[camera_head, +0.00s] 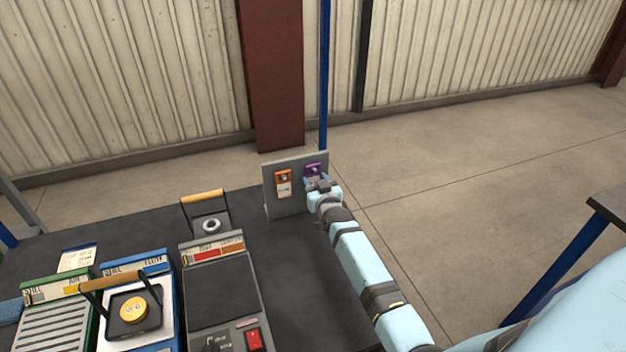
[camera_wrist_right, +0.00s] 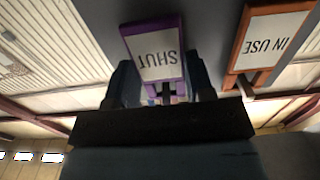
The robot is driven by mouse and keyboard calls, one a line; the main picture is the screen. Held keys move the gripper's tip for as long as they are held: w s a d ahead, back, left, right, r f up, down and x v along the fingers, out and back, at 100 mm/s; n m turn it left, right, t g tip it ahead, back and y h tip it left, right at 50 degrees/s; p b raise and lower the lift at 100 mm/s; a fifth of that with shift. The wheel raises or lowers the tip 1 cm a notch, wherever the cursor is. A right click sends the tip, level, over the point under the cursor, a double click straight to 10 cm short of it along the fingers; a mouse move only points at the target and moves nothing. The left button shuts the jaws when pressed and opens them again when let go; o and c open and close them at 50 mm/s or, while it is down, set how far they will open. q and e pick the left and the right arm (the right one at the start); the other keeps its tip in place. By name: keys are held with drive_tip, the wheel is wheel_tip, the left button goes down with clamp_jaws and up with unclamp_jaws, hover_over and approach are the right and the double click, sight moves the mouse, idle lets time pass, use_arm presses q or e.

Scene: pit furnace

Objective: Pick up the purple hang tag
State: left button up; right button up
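The purple hang tag (camera_head: 313,169) hangs at the upper right of an upright grey board (camera_head: 288,202) at the table's far right corner. In the right wrist view the purple tag (camera_wrist_right: 157,52) appears upside down, with a white label reading "SHUT". My right gripper (camera_head: 318,184) is at the tag and hides its lower part in the head view. In the wrist view its fingers (camera_wrist_right: 160,85) stand open, one on each side of the tag's narrower end. I cannot tell whether either finger touches it. My left gripper is not in view.
An orange tag (camera_head: 283,183) reading "IN USE" hangs close beside the purple one; it also shows in the wrist view (camera_wrist_right: 268,42). Several devices with handles, including a grey unit (camera_head: 222,290), fill the dark table's left and middle. Bare table (camera_head: 300,270) lies before the board.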

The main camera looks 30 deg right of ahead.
drive_tip(key=shift+c, duration=1.4)
drive_tip(key=shift+r, duration=0.15)
drive_tip(key=shift+r, duration=0.3)
drive_tip(key=v, duration=1.8)
drive_tip(key=shift+r+p, duration=0.3)
drive_tip(key=shift+p, duration=0.15)
drive_tip(key=shift+d, duration=0.1)
